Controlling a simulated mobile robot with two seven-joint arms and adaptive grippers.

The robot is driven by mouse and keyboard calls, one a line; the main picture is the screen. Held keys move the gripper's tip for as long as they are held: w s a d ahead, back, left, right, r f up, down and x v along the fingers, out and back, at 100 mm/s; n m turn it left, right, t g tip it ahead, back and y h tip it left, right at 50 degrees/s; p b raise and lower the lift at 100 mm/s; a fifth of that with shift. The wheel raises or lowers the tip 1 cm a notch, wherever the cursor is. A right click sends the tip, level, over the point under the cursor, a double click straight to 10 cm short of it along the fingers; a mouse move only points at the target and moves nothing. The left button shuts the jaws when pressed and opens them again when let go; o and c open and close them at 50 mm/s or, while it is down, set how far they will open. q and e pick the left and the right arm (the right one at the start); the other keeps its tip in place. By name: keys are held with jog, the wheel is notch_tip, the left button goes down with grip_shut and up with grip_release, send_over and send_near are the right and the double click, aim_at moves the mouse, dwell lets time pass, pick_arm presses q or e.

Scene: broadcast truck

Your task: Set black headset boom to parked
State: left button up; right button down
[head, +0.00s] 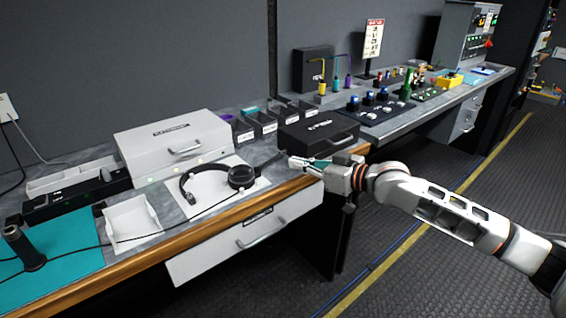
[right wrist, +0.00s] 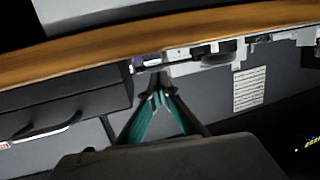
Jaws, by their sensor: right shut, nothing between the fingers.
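The black headset (head: 241,177) lies on a white mat (head: 206,191) on the counter, its headband to the left and a round earcup to the right. A thin dark boom (head: 267,163) appears to reach from the earcup up and right toward my right gripper; its far end is hard to make out. My right gripper (head: 292,161) is near the counter's front edge, right of the earcup. In the right wrist view its teal fingertips (right wrist: 159,93) meet with nothing between them. The headset is not visible in that view. My left gripper is out of view.
A white case (head: 173,144) stands behind the headset, and a black case (head: 318,132) behind my right gripper. A white tray (head: 131,222) sits left of the mat. A white drawer (head: 240,236) is under the wooden edge. The floor at right is clear.

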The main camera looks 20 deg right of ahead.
aim_at(284, 171)
jog(key=x, duration=0.4)
jog(key=shift+f+b, duration=0.15)
jog(key=shift+b, duration=0.25)
jog(key=shift+w+a, duration=0.3)
jog(key=shift+w, duration=0.15)
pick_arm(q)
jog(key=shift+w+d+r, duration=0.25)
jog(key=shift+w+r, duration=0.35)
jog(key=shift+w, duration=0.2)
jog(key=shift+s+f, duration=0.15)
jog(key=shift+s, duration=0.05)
pick_arm(e)
jog(key=shift+d, duration=0.1)
